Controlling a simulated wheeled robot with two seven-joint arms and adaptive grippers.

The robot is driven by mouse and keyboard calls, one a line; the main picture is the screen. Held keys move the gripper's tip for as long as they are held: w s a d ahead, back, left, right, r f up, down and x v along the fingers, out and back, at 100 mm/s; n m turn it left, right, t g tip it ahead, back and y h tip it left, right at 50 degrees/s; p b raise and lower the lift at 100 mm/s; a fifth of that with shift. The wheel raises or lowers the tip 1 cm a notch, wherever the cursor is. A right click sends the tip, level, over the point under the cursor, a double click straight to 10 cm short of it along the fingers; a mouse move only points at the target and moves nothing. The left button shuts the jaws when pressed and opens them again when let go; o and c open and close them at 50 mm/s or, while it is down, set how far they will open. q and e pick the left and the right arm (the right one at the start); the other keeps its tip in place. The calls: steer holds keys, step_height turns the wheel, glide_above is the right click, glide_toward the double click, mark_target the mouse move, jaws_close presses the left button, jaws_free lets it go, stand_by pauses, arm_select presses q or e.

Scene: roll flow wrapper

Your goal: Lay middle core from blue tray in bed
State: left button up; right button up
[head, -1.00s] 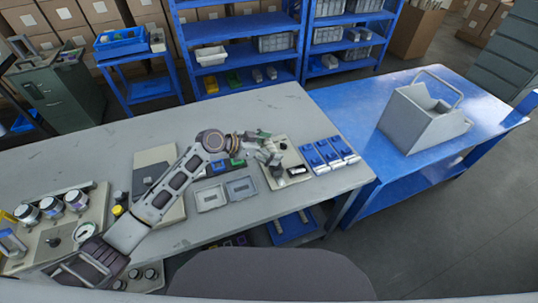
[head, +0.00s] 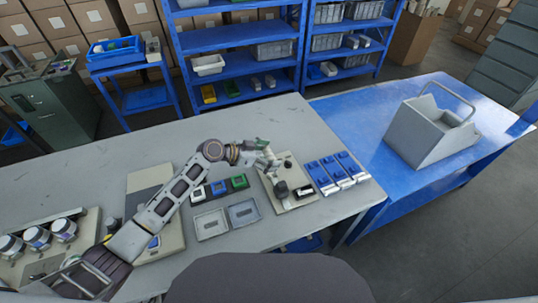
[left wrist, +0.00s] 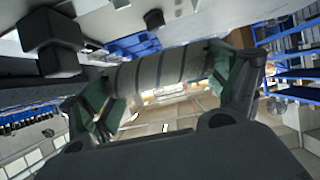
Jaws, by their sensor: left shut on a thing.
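My left gripper (head: 265,156) is over the back left part of a beige plate (head: 297,203) on the grey table. In the left wrist view its two green-padded fingers (left wrist: 165,78) are shut on the ends of a grey cylindrical core (left wrist: 160,70) with dark bands, lying crosswise between them. In the head view the core is too small to make out. The plate carries a dark round knob (head: 280,188) and a black block (head: 304,191); I cannot tell which part is the bed. Three blue-topped units (head: 337,172) stand right of the plate. My right gripper is not in view.
Two shallow grey trays (head: 211,224) lie left of the plate. Behind them is a row of small holders with a blue one (head: 219,187) and a green one (head: 239,182). A grey bin with a handle (head: 430,130) stands on the blue table.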

arm_select(q)
steer(key=shift+f, duration=0.3)
